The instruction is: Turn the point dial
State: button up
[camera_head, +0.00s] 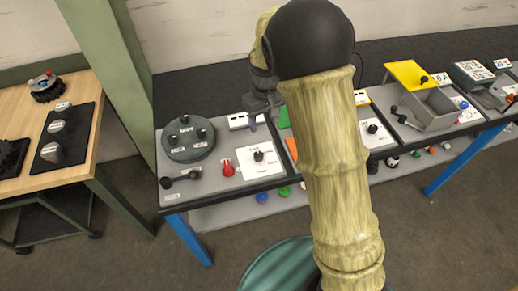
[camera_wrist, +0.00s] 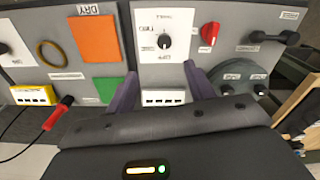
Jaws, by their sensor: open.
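A black dial knob on a white plate with printed marks (camera_head: 258,156) sits on the grey panel of the blue-legged bench; its printing is too small to read surely. In the wrist view, this dial (camera_wrist: 164,41) lies ahead of my gripper, roughly centred between the fingers. My gripper (camera_wrist: 163,90) is open and empty, its two purple-grey fingers apart. In the head view, my gripper (camera_head: 262,120) hangs behind the dial, near the back of the panel, apart from it. My arm hides part of the bench to the right.
A red knob (camera_head: 228,170) sits left of the dial, and a round dark-green unit with knobs (camera_head: 190,153) is farther left. Orange (camera_wrist: 93,42) and green (camera_wrist: 109,89) squares lie beside the dial panel. A white socket block (camera_wrist: 163,97) lies between my fingers in view.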

aim_at(259, 155)
jog(key=shift+w+a, duration=0.4)
jog(key=shift+a, duration=0.25)
jog(key=shift+f, duration=0.15)
notch_tip(259, 155, down, 17)
jog(key=p, duration=0.3)
jog(key=shift+f+p, duration=0.1)
jog(key=shift+p, duration=0.2)
jog(key=c, duration=1)
